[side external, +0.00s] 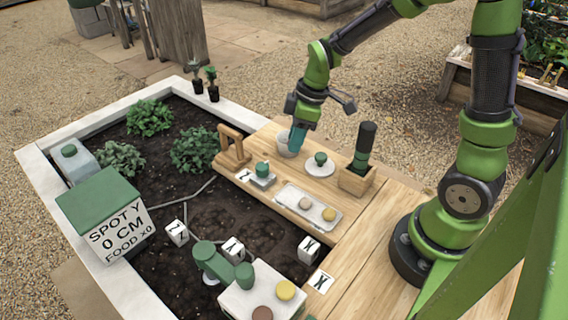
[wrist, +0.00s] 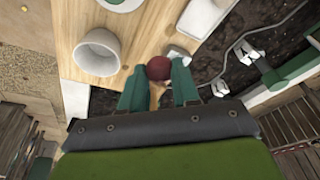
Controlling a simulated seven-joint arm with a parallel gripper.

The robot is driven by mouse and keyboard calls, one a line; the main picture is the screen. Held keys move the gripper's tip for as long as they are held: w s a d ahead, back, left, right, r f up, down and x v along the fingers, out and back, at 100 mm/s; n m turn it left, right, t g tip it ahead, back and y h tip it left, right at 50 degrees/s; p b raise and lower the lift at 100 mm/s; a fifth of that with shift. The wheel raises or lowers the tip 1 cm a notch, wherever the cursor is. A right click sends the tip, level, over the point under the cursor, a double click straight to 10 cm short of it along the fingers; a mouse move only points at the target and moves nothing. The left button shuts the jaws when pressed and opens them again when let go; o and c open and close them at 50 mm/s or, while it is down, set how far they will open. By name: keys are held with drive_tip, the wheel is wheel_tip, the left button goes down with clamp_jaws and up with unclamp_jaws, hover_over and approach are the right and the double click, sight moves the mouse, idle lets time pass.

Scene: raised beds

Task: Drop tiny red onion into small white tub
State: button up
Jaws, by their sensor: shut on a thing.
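A tiny red onion (wrist: 159,67) is dark red and round. It sits between the tips of my gripper (wrist: 160,78) in the wrist view, and the green fingers are shut on it. The small white tub (wrist: 98,52) stands on the wooden board to the left of the onion in the wrist view, with its open mouth visible. In the side view my gripper (side external: 298,145) hangs right by the tub (side external: 282,144) and partly hides it. The onion cannot be made out in the side view.
The soil bed lies to the left.

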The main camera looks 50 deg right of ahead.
drive_tip(key=shift+w+d+n, duration=0.8)
drive_tip(key=shift+w+d, duration=2.7)
drive_tip(key=shift+d, duration=1)
drive_tip(key=shift+s+d+x, duration=0.1)
drive_tip(key=shift+x, duration=0.6)
drive_tip(key=shift+s+d+x, duration=0.1)
drive_tip(key=shift+s+x, duration=0.05)
drive_tip(key=shift+x, duration=0.6)
drive_tip(key=shift+s+d+x, duration=0.1)
drive_tip(key=shift+d+x, duration=0.05)
drive_tip(key=shift+x, duration=0.55)
drive_tip(key=shift+f, duration=0.1)
drive_tip(key=o, duration=1.1)
drive_tip(key=v, duration=1.7)
drive_tip(key=shift+s+d+f, duration=0.15)
drive_tip(key=shift+d, duration=0.1)
